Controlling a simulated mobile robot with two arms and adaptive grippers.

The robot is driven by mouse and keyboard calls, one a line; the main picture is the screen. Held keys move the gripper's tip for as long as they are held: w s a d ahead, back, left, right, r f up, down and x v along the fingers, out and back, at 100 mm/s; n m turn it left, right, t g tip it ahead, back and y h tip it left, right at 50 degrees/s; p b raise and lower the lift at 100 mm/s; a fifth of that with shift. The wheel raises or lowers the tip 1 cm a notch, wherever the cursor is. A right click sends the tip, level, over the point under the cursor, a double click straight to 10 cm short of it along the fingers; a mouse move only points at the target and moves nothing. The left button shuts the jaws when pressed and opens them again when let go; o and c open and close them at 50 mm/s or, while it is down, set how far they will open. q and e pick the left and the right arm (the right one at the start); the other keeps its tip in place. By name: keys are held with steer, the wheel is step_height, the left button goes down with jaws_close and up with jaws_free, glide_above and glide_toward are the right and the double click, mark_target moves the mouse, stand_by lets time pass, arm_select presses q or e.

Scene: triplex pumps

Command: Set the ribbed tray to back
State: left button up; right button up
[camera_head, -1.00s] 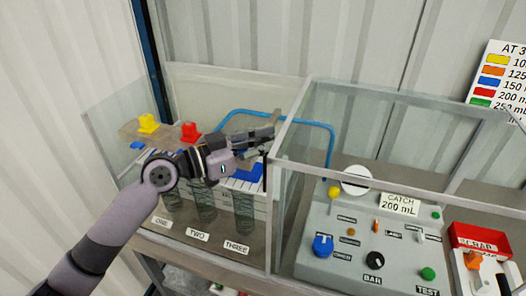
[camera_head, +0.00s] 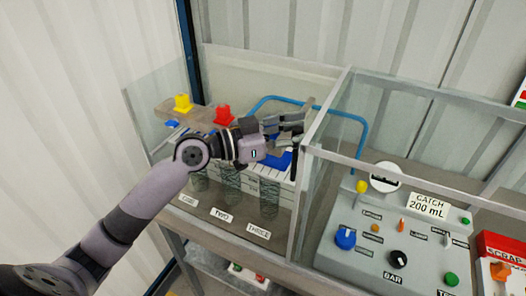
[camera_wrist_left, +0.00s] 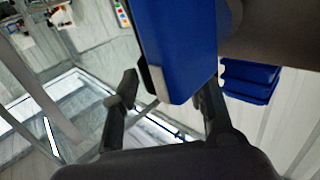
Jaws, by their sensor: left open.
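My left gripper (camera_head: 300,126) is open, inside or above the glass-walled pump case, close to its right pane. In the left wrist view its two fingers (camera_wrist_left: 168,92) stand apart, with a large blue block (camera_wrist_left: 178,45) with a pale edge seen between and beyond them. I cannot tell whether they touch it. A blue stepped, ribbed-looking piece (camera_wrist_left: 250,80) shows right of the fingers. In the head view a blue part (camera_head: 279,162) lies under the gripper. I cannot tell for sure which of these is the ribbed tray. My right gripper is not in view.
A yellow block (camera_head: 183,103) and a red block (camera_head: 223,114) sit at the case's left. A blue pipe (camera_head: 347,118) curves behind. Glass panes and a metal rail (camera_head: 325,100) bound the case. A control panel (camera_head: 372,262) with knobs and a red scrap bin (camera_head: 500,245) stand right.

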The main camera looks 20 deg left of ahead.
arm_select(q)
steer(key=shift+s, duration=0.1)
steer(key=s+d+b+v, duration=0.2)
steer(key=b+v, duration=0.6)
steer(key=v, duration=1.2)
step_height(320, 180, down, 26)
steer(key=n+g+y, duration=0.3)
steer(key=n+y, duration=0.1)
steer(key=y, duration=0.2)
steer(key=shift+w+d+n+y, duration=0.3)
steer(key=shift+w+n, duration=0.1)
steer(key=shift+w, duration=0.1)
steer(key=shift+r, duration=0.1)
